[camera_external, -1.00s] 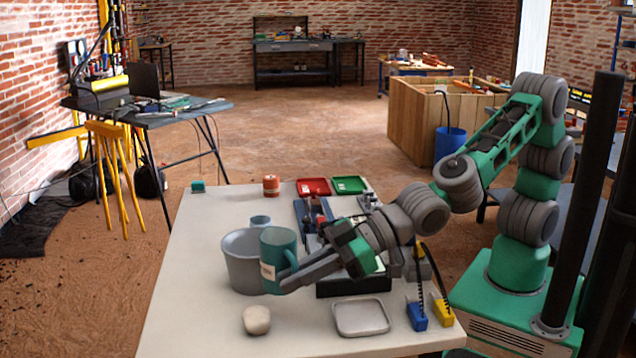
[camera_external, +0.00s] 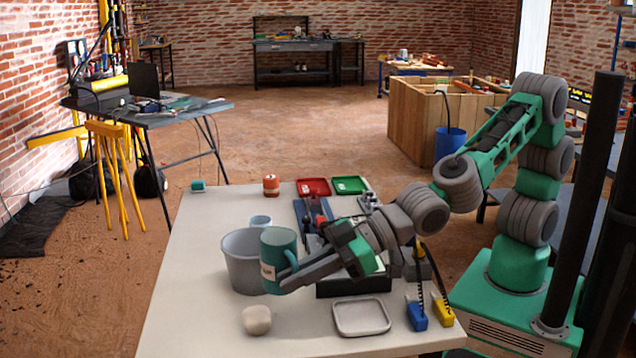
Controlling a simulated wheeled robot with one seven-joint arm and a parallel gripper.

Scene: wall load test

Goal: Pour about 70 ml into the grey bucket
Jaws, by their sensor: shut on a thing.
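The grey bucket (camera_external: 240,272) stands on the pale table, left of my arm. A teal mug (camera_external: 279,247) with a pale label is in front of its right side and hides part of it. My gripper (camera_external: 286,284) is shut on the teal mug, reaching it from the right. The mug looks upright or nearly so. I cannot tell whether it touches the bucket or hangs beside it. What is inside the mug and the bucket is hidden.
A whitish lump (camera_external: 257,320) and a grey tray (camera_external: 361,330) lie in front. The table's left front is clear.

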